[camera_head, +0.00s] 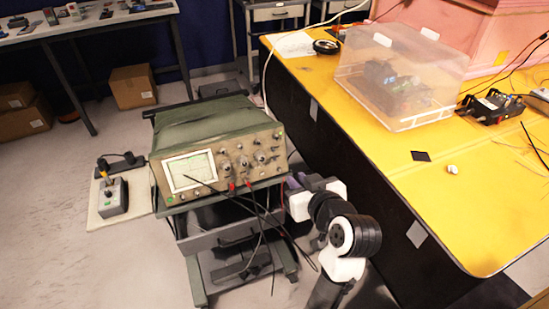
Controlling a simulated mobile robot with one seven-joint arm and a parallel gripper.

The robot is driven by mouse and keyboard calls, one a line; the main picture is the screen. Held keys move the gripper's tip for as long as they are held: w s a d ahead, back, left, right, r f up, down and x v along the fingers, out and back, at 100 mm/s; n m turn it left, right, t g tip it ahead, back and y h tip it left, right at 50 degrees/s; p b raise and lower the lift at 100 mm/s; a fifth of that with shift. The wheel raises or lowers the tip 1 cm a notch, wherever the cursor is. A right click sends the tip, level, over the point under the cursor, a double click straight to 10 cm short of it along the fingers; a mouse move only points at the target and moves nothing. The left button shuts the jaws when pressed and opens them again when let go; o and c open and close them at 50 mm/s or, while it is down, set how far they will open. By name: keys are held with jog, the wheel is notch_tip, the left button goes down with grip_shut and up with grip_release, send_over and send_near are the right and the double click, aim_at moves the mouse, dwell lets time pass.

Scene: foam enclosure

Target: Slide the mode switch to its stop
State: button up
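A small grey control box (113,198) with a lever and small buttons sits on a pale board at the left of the oscilloscope. The green oscilloscope (217,160) stands on a dark cart, with a lit screen, several knobs and leads plugged into its front. I cannot tell which small control on either one is the mode switch; such details are too small here. My white and black arm is folded at the right of the cart. Its far end is close to the oscilloscope's right side, apart from the grey box. My gripper's fingers cannot be made out.
Black cables hang from the oscilloscope's front beside my arm. A yellow table (480,210) on the right carries a clear plastic bin (400,75) and a black device (491,106). The floor (60,250) at the front left is clear. Cardboard boxes (133,87) stand behind.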

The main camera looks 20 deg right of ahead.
aim_at(274, 157)
jog(key=p+x, duration=0.1)
jog(key=x, duration=1.2)
jog(key=shift+w+p, duration=0.2)
jog(key=shift+p, duration=0.15)
grip_shut()
